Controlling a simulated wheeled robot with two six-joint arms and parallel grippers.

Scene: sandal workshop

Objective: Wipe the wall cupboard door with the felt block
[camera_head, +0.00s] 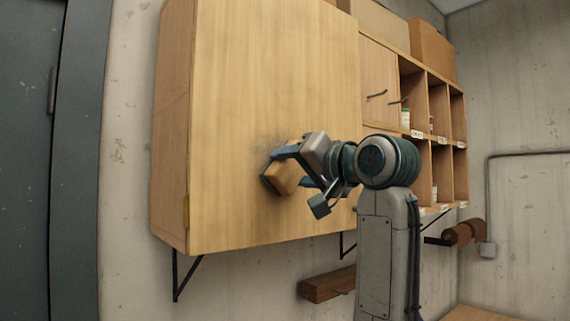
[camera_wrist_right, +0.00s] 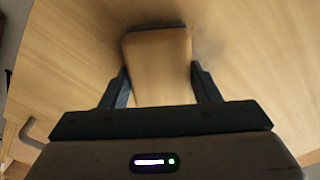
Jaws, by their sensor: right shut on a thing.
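The wall cupboard door (camera_head: 235,110) is a large pale wood panel facing me, and it looks shut. A greyish smudge (camera_head: 268,143) shows on it just above the gripper; in the right wrist view a dark smudge (camera_wrist_right: 207,42) lies beside the block. My right gripper (camera_head: 290,178) is shut on the felt block (camera_head: 280,178), a tan block with a dark face turned to the door. The block is at the door and seems to touch it. In the right wrist view the block (camera_wrist_right: 160,65) sits between both fingers. My left gripper is not in view.
Open cubbyholes (camera_head: 411,95) with small jars adjoin the cupboard on the right, with boxes (camera_head: 432,50) on top. A wooden ledge (camera_head: 328,284) juts from the wall below. A dark door (camera_head: 25,160) stands at the left.

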